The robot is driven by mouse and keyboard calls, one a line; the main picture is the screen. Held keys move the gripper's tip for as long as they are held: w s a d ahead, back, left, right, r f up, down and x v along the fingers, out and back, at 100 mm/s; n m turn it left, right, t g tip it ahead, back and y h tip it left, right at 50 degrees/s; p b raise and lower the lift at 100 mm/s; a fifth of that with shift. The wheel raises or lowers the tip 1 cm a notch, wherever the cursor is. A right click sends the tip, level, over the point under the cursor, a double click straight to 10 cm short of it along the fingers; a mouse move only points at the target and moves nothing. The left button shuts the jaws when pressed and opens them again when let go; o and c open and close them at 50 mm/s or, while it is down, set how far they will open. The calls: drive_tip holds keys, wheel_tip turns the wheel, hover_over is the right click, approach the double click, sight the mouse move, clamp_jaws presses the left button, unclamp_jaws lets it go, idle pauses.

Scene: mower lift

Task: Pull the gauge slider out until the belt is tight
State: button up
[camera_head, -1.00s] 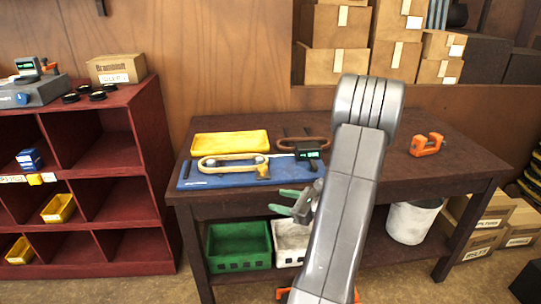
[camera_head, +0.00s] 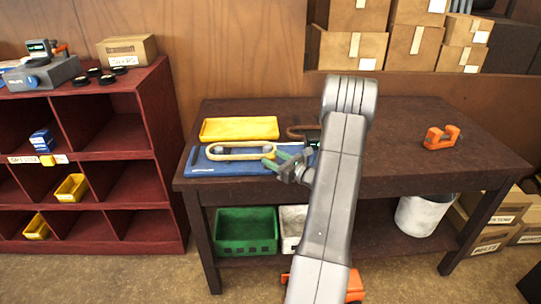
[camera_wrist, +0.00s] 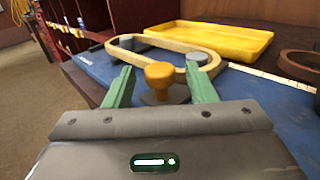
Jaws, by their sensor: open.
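The blue gauge board (camera_head: 207,165) lies on the workbench. A tan belt loop (camera_head: 212,154) lies on it around round grey posts; it also shows in the wrist view (camera_wrist: 180,43). The yellow slider knob (camera_wrist: 160,74) stands near the close end of the loop on a dark base. My gripper (camera_head: 276,160) is open over the right part of the board. In the wrist view its green fingertips (camera_wrist: 159,80) stand on either side of the knob, with gaps, and hold nothing. In the head view the gripper hides the knob and part of the readout.
A yellow tray (camera_head: 240,128) lies behind the board, and a dark belt (camera_wrist: 298,65) lies beside it. An orange clamp-like part (camera_head: 441,137) sits on the right of the workbench (camera_head: 400,165). A red shelf (camera_head: 150,130) stands to the left. The bench's middle right is clear.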

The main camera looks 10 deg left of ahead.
drive_tip(key=shift+x, duration=1.15)
clamp_jaws()
drive_tip(key=shift+w+d+b, duration=0.2)
drive_tip(key=shift+d+b, duration=0.05)
drive_tip(key=shift+d, duration=0.55)
drive_tip(key=shift+w+d+b, duration=0.2)
drive_tip(key=shift+d+b, duration=0.05)
drive_tip(key=shift+d, duration=0.5)
unclamp_jaws()
drive_tip(key=shift+d, duration=0.1)
